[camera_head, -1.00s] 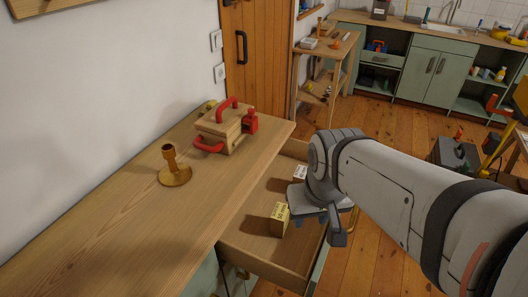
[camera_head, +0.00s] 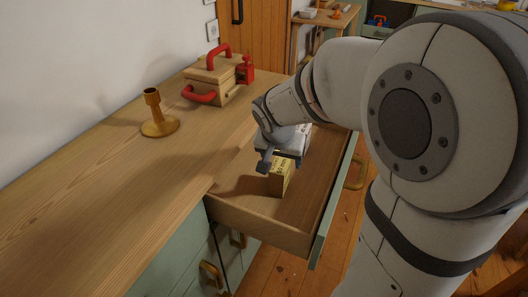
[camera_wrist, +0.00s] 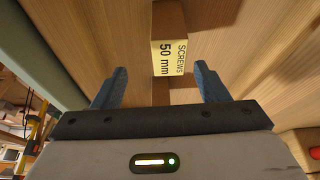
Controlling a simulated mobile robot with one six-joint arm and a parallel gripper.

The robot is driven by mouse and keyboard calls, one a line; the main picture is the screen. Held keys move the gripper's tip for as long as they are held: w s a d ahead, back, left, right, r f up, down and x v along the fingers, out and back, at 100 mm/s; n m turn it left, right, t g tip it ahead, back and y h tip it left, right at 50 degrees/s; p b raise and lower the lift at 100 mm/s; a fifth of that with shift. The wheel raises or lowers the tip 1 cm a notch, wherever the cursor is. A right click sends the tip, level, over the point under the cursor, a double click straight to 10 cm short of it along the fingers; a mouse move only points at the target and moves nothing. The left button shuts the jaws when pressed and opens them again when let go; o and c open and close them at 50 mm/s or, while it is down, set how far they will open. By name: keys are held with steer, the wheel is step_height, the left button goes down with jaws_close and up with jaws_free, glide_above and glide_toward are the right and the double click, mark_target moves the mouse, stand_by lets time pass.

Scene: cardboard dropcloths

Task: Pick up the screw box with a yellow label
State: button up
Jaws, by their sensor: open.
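The screw box with a yellow label (camera_head: 280,177) stands in the open drawer. In the wrist view, the yellow label (camera_wrist: 168,58) reads "SCREWS 50 mm" and lies just beyond my fingertips, roughly centred between them. My gripper (camera_wrist: 160,82) is open and empty, with blue-grey fingers apart on either side of the box's line. In the head view, my gripper (camera_head: 264,160) is inside the drawer area, beside and a little behind the yellow-label box.
The open drawer (camera_head: 257,225) has wooden walls around the box. The wooden worktop (camera_head: 110,205) borders it on the left. On it stand a brown candlestick-like holder (camera_head: 157,122), a wooden toolbox with red handles (camera_head: 213,76) and a red bottle (camera_head: 245,70).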

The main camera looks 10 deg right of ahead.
mark_target(280, 171)
steer(key=shift+w+a+f+b, duration=0.15)
steer(key=shift+w+f, duration=0.25)
steer(key=shift+f, duration=0.2)
steer(key=shift+w+a+f+b, duration=0.15)
steer(key=shift+w+f, duration=0.2)
steer(key=shift+f, duration=0.2)
steer(key=b+x, duration=0.1)
steer(key=x, duration=0.6)
steer(key=shift+w+d+f, duration=0.1)
steer(key=shift+w, duration=0.1)
steer(key=shift+c, duration=0.6)
steer(key=c, duration=1.1)
